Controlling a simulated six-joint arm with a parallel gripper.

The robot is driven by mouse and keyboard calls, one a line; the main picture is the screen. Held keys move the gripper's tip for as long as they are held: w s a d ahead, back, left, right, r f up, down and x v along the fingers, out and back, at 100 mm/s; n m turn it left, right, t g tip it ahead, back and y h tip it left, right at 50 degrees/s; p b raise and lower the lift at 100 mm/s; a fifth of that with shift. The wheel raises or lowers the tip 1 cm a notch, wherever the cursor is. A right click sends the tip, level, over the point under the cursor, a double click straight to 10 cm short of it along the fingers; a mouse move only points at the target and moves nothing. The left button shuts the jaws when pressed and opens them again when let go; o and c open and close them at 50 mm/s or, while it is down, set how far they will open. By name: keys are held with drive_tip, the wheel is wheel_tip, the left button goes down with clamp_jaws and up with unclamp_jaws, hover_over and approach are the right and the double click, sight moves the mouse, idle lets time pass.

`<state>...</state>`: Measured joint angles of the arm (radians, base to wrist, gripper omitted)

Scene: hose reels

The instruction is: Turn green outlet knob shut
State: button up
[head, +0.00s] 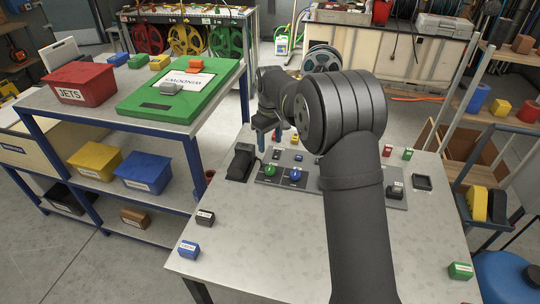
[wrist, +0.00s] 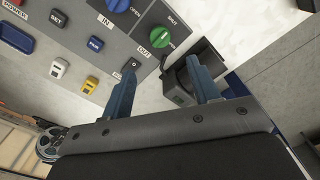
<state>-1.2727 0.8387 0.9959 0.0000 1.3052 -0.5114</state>
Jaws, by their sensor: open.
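The green outlet knob (wrist: 160,37) is round and sits on the grey panel beside the label OUT, with a SHUT label near it. In the head view the green knob (head: 270,171) is at the panel's front left, left of the blue knob (head: 295,174). A pale mark shows on the green knob, but I cannot tell exactly where it points. My gripper (wrist: 162,66) is open and empty, its two blue fingers apart. In the wrist view the knob lies beyond the fingertips, between their lines, not touched. In the head view my gripper (head: 267,134) hangs above the panel's back left.
A black holder (wrist: 180,82) stands beside the panel, close to the right finger. A dark switch (wrist: 131,66) is near the left finger. Several coloured buttons cover the panel. A green board (head: 200,105) lies on the side table, left. The table's front is mostly clear.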

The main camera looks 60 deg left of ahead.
wheel_tip(320, 180, up, 6)
hover_over(270, 167)
idle(0.4)
wheel_tip(270, 167, down, 18)
drive_tip(key=shift+r, duration=0.2)
idle(0.5)
